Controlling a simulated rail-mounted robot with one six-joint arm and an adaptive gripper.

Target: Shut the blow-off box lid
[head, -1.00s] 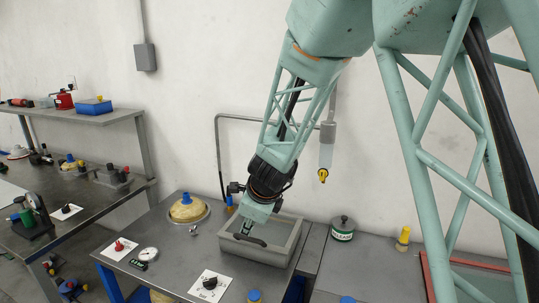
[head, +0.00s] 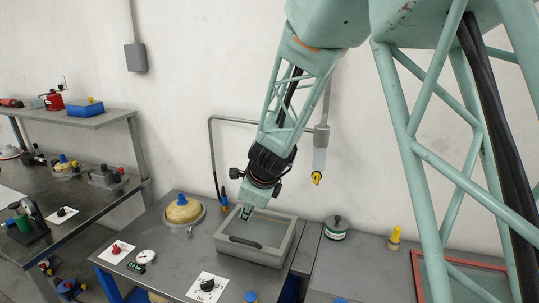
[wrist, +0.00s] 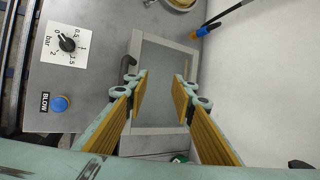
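The blow-off box (head: 268,258) is a grey box on the metal bench, below my gripper. Its lid (head: 262,228) is a framed pane that appears to lie flat over the box top; I cannot tell if it is fully seated. The dark lid handle (head: 245,242) is near the front edge and also shows in the wrist view (wrist: 127,68), left of the fingers. My gripper (head: 246,213) is above the rear left of the lid, apart from the handle. In the wrist view my gripper (wrist: 160,84) is open, with nothing between its yellow-padded fingers.
A pressure dial (wrist: 66,42) and blue BLOW button (wrist: 60,103) are on the bench in front of the box. A yellow-domed pot (head: 184,210) stands left, a green-labelled canister (head: 336,229) right.

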